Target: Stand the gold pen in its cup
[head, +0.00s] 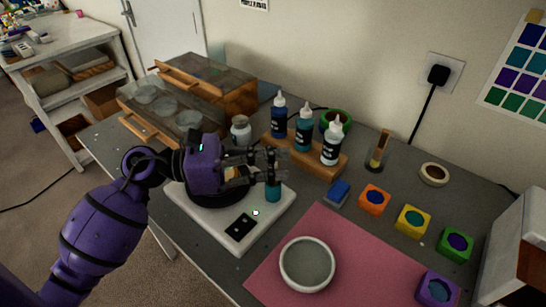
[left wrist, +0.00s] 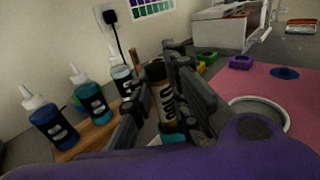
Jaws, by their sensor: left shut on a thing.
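My left gripper (head: 268,165) is shut on a cylinder with a teal end (head: 273,191), held upright above the right part of the white scale (head: 218,228). In the left wrist view the same cylinder (left wrist: 164,98) stands between the fingers, with a tan and dark body, pale lettering and a dark top. I cannot tell whether its teal end touches anything. A clear cup (head: 373,163) stands at the back of the table with a gold-brown stick-like thing (head: 382,143) upright in it, probably the gold pen. My right gripper is out of view.
Several dropper bottles (head: 304,130) stand in a wooden rack (head: 318,165) between the gripper and the cup. A blue block (head: 338,192), coloured blocks (head: 375,199) and a tape roll (head: 434,174) lie right. A round bowl (head: 307,264) sits on the pink mat (head: 362,258).

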